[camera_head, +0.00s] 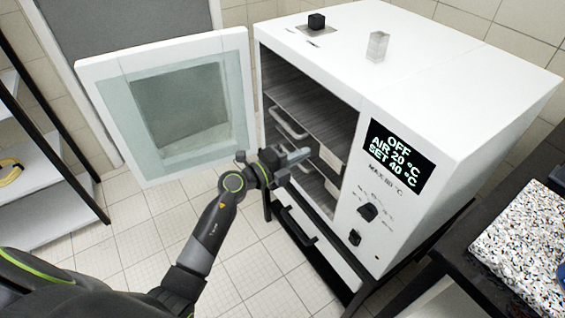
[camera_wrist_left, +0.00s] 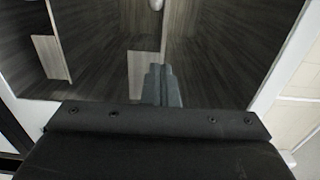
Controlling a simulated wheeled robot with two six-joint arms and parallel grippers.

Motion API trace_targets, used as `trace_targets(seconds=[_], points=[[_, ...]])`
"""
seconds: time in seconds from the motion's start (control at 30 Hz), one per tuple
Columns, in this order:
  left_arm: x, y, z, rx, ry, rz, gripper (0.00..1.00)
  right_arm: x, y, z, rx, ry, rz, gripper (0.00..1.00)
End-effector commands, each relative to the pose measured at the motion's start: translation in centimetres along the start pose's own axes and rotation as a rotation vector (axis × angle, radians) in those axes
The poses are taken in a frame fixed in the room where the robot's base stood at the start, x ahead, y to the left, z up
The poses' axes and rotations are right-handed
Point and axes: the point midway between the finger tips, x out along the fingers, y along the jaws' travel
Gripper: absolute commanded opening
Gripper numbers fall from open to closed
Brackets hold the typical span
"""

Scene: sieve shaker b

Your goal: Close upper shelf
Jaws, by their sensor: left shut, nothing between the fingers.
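The white cabinet (camera_head: 420,75) stands with its door (camera_head: 240,60) swung open to the left. Inside its dark cavity is an upper shelf with a pale handle (camera_head: 288,123) near the opening. How far that shelf sits in or out is hard to tell. My left gripper (camera_head: 298,156) is shut and empty at the cabinet opening, below the upper handle. In the left wrist view the closed fingers (camera_wrist_left: 161,86) point into the dark interior, with a small pale rounded part (camera_wrist_left: 155,5) ahead at the top edge. My right gripper is not in view.
A drawer-like front with a dark handle (camera_head: 297,226) is below the cavity. The control panel display (camera_head: 397,155) is right of the opening. A speckled slab (camera_head: 530,245) lies on the dark bench at right. Shelving (camera_head: 40,190) stands at left. Tiled floor lies between.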

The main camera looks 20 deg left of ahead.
Motion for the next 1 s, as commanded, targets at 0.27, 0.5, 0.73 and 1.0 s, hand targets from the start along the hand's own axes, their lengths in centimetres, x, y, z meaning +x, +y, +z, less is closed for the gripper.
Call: trace_targets(seconds=[0.27, 0.5, 0.73, 1.0], points=[[3.3, 0.0, 0.1, -0.001, -0.002, -0.001, 0.0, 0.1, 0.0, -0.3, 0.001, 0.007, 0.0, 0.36], [3.7, 0.0, 0.1, -0.001, -0.003, 0.001, 0.0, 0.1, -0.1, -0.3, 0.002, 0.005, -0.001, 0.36], [3.9, 0.0, 0.1, -0.002, -0.002, 0.0, 0.0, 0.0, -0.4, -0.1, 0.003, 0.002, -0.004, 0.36], [7.2, -0.2, 0.0, -0.002, -0.001, -0.001, 0.0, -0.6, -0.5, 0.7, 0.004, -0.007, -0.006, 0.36]])
